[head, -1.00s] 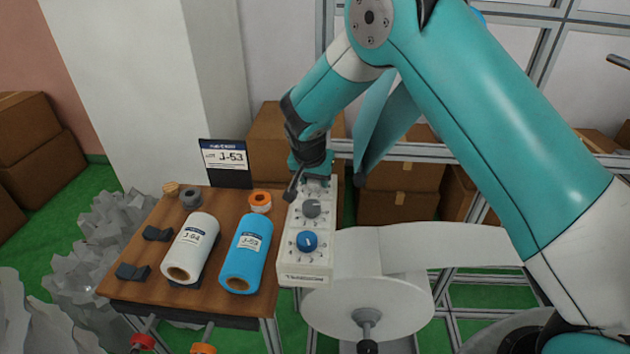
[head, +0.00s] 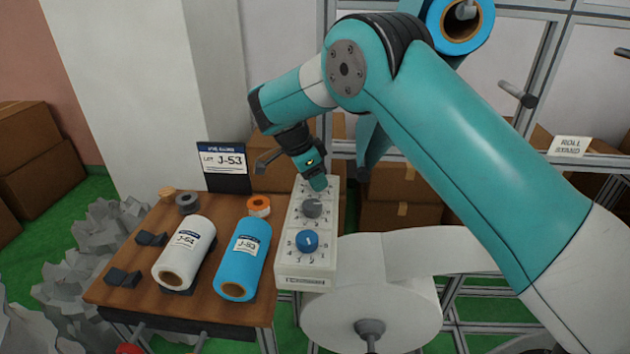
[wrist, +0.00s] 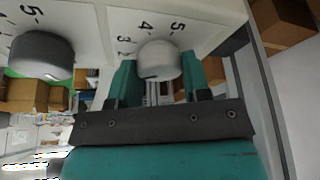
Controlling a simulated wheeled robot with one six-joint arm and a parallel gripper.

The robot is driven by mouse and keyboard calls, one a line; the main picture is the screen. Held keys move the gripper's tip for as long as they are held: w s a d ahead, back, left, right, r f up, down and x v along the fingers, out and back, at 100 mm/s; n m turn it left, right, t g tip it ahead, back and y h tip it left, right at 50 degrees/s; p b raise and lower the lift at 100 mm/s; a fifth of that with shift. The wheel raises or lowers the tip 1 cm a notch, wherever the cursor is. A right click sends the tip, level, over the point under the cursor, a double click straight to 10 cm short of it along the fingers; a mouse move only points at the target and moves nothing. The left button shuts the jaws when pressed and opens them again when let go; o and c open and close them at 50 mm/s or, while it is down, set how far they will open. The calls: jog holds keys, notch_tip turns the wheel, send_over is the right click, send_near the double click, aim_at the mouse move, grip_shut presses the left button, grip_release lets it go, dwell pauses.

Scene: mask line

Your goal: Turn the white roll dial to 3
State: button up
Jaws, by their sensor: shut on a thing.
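The white dial (wrist: 158,60) sits on the light control box (head: 290,262). In the wrist view it is between my two teal fingers, which close on its sides. Printed numbers including 5, 4 and 3 curve around it; I cannot tell which one it points to. In the head view my gripper (head: 319,184) is at the far end of the box and hides the white dial. The grey dial (head: 312,208) is just in front of it, and also shows at the left of the wrist view (wrist: 40,55). The blue dial (head: 307,241) is nearest the front.
A wooden table (head: 128,255) left of the box holds a white roll (head: 185,250), a blue roll (head: 243,262) and a sign (head: 223,167) reading J-53. A large white roll (head: 365,312) hangs right of the box. Cardboard boxes (head: 400,188) and a metal frame stand behind.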

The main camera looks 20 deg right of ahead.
jog(key=m+g, duration=0.1)
jog(key=m, duration=0.2)
jog(key=shift+w, duration=0.1)
jog(key=m+g+p, duration=0.1)
jog(key=m+p, duration=0.1)
jog(key=shift+r+m+y, duration=0.15)
jog(key=shift+m+y, duration=0.15)
jog(key=m+g+p, duration=0.1)
jog(key=m+p, duration=0.2)
jog(key=shift+m+y, duration=0.4)
jog(key=shift+w+d+m+g+p, duration=0.1)
jog(key=shift+m+g+p, duration=0.2)
jog(key=shift+m+p, duration=0.3)
jog(key=shift+m, duration=0.3)
jog(key=o, duration=0.9)
jog(key=shift+f, duration=0.2)
